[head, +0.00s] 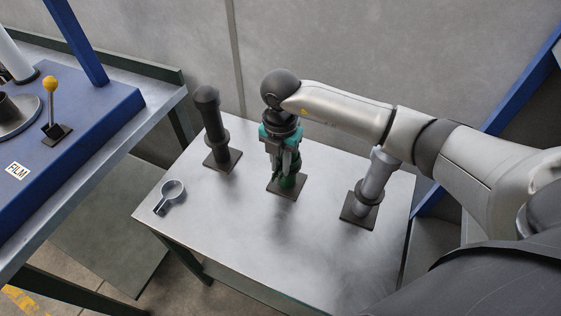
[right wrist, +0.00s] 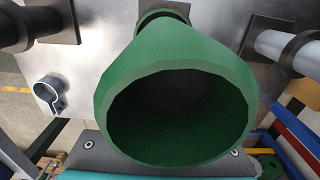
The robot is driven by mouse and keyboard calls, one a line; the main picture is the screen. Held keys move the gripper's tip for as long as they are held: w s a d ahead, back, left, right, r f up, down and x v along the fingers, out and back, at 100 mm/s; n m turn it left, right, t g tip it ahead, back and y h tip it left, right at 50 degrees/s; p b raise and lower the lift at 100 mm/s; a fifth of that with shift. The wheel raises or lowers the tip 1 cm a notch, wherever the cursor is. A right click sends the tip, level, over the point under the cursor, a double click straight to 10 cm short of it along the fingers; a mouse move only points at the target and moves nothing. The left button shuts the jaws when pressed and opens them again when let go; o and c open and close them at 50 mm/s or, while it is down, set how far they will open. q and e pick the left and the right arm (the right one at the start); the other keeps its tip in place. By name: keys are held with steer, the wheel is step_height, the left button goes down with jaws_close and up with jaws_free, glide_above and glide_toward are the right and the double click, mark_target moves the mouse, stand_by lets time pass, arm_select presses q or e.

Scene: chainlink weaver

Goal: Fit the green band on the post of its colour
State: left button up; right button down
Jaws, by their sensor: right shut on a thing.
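My right gripper (head: 284,172) points down at the middle post of the table, with its fingers close against it. The fingers are shut, on the green band as far as I can tell. The green post (head: 297,162) stands on a dark square plate and is partly hidden by the gripper. In the right wrist view, a large green round shape (right wrist: 172,105), seemingly the post from above, fills the middle and narrows towards a dark collar. The band is hard to separate from the post, and I cannot tell how far it is around it. My left gripper is out of view.
A black post (head: 211,118) stands at the left and a grey post (head: 374,180) at the right. A loose grey band (head: 171,191) lies at the table's left edge. The front of the table (head: 275,255) is clear. A blue bench (head: 75,135) stands left.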

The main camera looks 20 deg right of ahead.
steer(key=shift+d, duration=0.15)
steer(key=c, duration=0.7)
jaws_free()
steer(key=shift+w, duration=0.1)
steer(key=shift+r, duration=0.1)
step_height(320, 180, up, 15)
steer(key=shift+r+p, duration=0.1)
steer(key=shift+p, duration=0.6)
